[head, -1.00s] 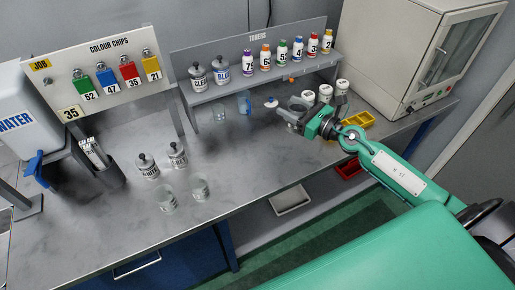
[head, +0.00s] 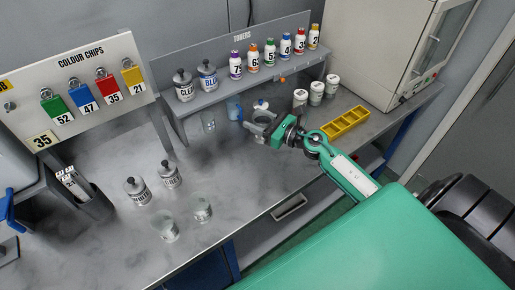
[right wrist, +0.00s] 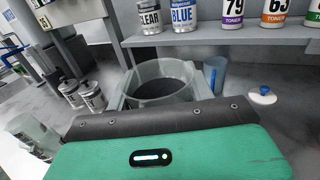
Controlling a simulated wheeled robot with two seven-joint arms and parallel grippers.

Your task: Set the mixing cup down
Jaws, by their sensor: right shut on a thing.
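The mixing cup (right wrist: 160,84) is a clear, wide-mouthed cup. In the right wrist view it stands upright between my right gripper's fingers, and its inside looks dark grey. My right gripper (head: 262,124) is shut on it, over the bench in front of the toner shelf. I cannot tell whether the cup's base touches the bench. In the head view the fingers and cup blur together. My left gripper is not in view.
A blue translucent cup (head: 234,111) and a white-topped item (head: 261,104) stand close behind the gripper. White-lidded jars (head: 300,98) and a yellow tray (head: 346,121) are to the right. Two clear cups (head: 202,208) stand at the front left. The bench between is clear.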

